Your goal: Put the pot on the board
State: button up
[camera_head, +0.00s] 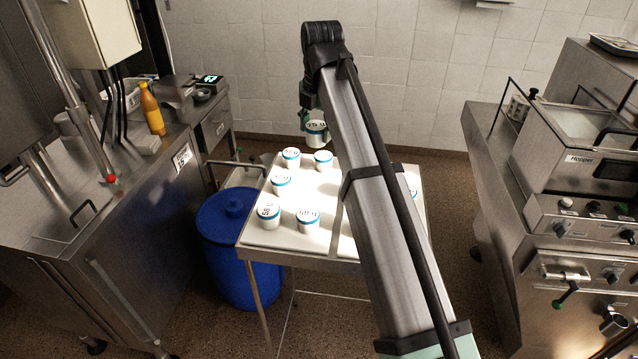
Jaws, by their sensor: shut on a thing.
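A white pot with a blue-green band and printed label (316,129) hangs at my gripper (314,115), by the far edge of the table. My gripper is shut on this pot; the fingertips are small and partly hidden. The pot appears upright, and its height above the table is hard to tell.
A blue lidded barrel (232,240) stands left of the table. A steel counter (130,220) with a yellow-orange bottle (152,110) is at the left. A steel appliance labelled Hopper (575,160) is at the right. A tiled wall is behind.

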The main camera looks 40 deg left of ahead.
aim_at(319, 144)
notch_tip(319, 144, down, 17)
jog(key=p, duration=0.4)
jog(key=shift+f, duration=0.1)
jog(key=o, duration=1.2)
jog(key=r+b, duration=0.1)
jog(key=r, duration=0.3)
jog(key=s+d+r+b, duration=0.1)
jog(key=r, duration=0.3)
jog(key=r+b, duration=0.1)
jog(key=r, duration=0.3)
jog(key=shift+s+d, duration=0.15)
jog(key=shift+d, duration=0.2)
